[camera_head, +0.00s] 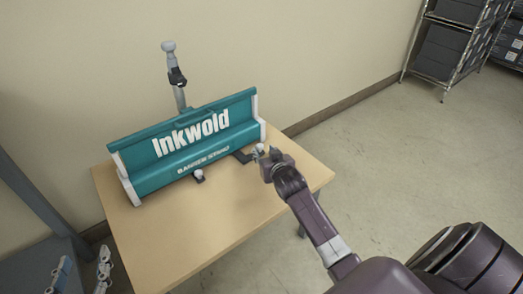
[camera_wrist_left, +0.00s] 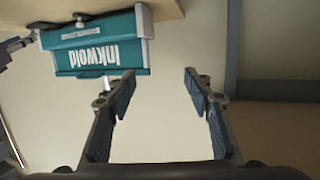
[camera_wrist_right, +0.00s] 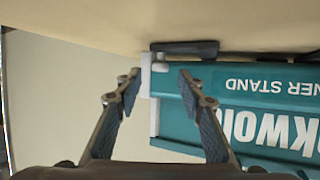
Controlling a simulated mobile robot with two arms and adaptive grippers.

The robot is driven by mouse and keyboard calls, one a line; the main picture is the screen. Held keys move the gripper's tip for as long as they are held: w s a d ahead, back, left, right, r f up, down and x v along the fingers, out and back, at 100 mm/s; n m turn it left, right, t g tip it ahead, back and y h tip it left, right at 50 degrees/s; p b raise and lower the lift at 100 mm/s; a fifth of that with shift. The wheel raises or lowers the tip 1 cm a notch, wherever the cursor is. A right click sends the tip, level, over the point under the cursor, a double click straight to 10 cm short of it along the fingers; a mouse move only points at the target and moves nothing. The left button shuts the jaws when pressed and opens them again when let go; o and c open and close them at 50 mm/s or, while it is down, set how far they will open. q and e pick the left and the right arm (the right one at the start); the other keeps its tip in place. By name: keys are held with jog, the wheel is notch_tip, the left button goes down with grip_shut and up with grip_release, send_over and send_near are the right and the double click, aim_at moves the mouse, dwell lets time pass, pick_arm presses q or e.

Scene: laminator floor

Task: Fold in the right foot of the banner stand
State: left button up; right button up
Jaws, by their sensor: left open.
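The teal Inkwold banner stand (camera_head: 185,142) sits on the wooden table, with pale end caps and a grey pole behind it. A dark foot (camera_head: 243,156) shows at its right front; it appears as a dark bar (camera_wrist_right: 185,48) in the right wrist view. I cannot tell its exact angle. My right gripper (camera_head: 262,153) is beside the stand's right end. Its fingers (camera_wrist_right: 160,74) are apart, with the pale end cap behind them. Another dark foot with a white tip (camera_head: 198,176) shows at the front. My left gripper (camera_wrist_left: 160,72) is open and empty, apart from the stand.
The table (camera_head: 225,225) is bare in front of the stand. A plain wall (camera_head: 290,50) is behind it. A wire rack with dark bins (camera_head: 440,50) stands at the back right. A blue-grey post (camera_head: 35,195) rises at the left. Open floor (camera_head: 420,150) lies to the right.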

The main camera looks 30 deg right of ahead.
aim_at(261, 147)
jog(key=b+x, duration=0.1)
jog(key=x, duration=0.2)
jog(key=shift+w, duration=0.25)
pick_arm(q)
notch_tip(261, 147, up, 9)
jog(key=d+t+h, duration=0.1)
jog(key=t, duration=0.3)
jog(key=shift+w+d+f, duration=0.2)
jog(key=shift+w, duration=0.15)
pick_arm(e)
jog(key=shift+w+d+f, duration=0.1)
jog(key=shift+w, duration=0.1)
grip_shut()
